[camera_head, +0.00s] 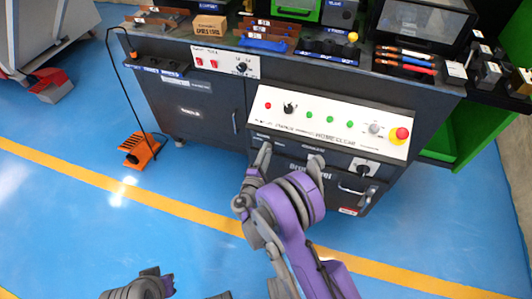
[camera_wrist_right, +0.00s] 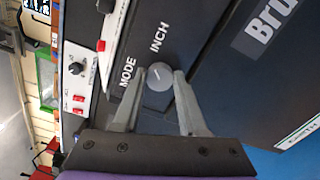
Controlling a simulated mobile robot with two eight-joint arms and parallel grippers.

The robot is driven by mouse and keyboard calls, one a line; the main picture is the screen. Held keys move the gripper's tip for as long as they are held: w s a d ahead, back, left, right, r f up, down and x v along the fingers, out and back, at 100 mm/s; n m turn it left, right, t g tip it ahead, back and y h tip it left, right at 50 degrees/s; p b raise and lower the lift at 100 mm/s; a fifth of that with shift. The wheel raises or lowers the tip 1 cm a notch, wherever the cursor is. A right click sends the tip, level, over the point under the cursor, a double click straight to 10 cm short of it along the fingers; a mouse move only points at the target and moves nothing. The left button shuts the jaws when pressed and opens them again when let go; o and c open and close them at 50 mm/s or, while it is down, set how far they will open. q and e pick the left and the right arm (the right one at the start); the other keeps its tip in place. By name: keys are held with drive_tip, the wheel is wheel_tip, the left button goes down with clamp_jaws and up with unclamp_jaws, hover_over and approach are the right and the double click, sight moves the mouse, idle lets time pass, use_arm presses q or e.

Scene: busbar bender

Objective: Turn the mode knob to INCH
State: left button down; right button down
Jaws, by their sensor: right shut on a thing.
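The mode knob (camera_wrist_right: 158,77) is a round grey knob on the dark front of the machine. In the head view, my right gripper (camera_head: 291,160) is at the machine's front, below the white control panel. I cannot make out the knob clearly there, nor which way its pointer faces. The jaws of my left gripper are not in view.
The white control panel (camera_head: 340,124) above has a black knob (camera_head: 290,107), green lights and a red emergency button (camera_head: 402,133). Another dark knob (camera_head: 363,169) sits to the right of my gripper. An orange foot pedal (camera_head: 141,152) stands on the blue floor, which is mostly clear.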

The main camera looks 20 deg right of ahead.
drive_tip(key=shift+c, duration=2.2)
unclamp_jaws()
drive_tip(key=p+v, duration=0.1)
drive_tip(key=v, duration=1)
drive_tip(key=shift+p, duration=0.4)
drive_tip(key=shift+w, duration=0.1)
